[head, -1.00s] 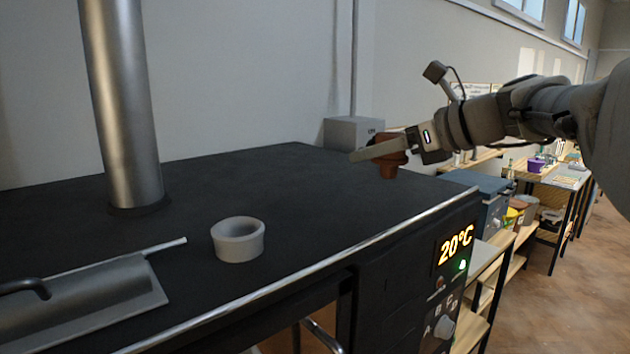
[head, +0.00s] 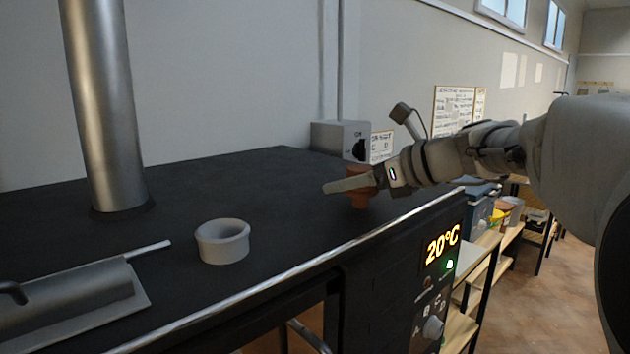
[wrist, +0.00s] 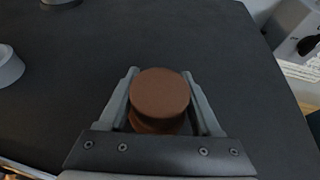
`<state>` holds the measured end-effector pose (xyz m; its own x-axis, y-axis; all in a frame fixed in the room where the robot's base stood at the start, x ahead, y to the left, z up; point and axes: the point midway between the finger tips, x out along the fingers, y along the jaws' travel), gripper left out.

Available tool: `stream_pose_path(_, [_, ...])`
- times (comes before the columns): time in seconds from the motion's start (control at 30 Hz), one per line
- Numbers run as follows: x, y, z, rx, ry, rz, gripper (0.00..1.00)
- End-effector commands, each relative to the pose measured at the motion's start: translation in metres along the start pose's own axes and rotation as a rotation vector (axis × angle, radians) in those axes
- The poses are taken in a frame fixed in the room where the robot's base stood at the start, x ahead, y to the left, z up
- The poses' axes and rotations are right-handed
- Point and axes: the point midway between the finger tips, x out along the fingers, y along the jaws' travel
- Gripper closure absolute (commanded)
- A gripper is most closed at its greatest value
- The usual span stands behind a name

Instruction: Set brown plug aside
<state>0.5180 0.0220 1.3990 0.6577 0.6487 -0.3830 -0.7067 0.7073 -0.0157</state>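The brown plug (head: 359,196) is a round, reddish-brown piece with a wide top. It sits between the fingers of my gripper (head: 350,186), which is shut on it, over the right part of the dark kiln top (head: 280,185). In the wrist view the plug (wrist: 160,95) is upright between the two grey fingers of my gripper (wrist: 161,100). Its base is low, at or just above the dark surface; I cannot tell if it touches. A pale round collar with an open top (head: 222,243) stands to the left, apart from the plug.
A metal flue pipe (head: 105,110) rises at the back left. A grey metal piece with a handle (head: 75,300) lies at the front left. A grey control box (head: 341,138) stands behind the plug. The dark surface between collar and plug is clear.

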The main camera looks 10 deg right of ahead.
Motion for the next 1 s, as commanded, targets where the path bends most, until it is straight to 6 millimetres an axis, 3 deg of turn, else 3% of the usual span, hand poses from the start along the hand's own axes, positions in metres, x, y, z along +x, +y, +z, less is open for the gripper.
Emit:
stream_pose_path(0.03, [0.0,0.0,0.0,0.0,0.0,0.0,0.24])
stream_pose_path(0.1, [0.0,0.0,0.0,0.0,0.0,0.0,0.12])
stream_pose_path(0.13, [0.0,0.0,0.0,0.0,0.0,0.0,0.1])
stream_pose_path(0.5, [-0.005,-0.001,0.004,-0.001,-0.001,-0.002,0.1])
stream_pose_path(1.0, [-0.101,-0.001,0.003,0.0,0.0,-0.003,0.1])
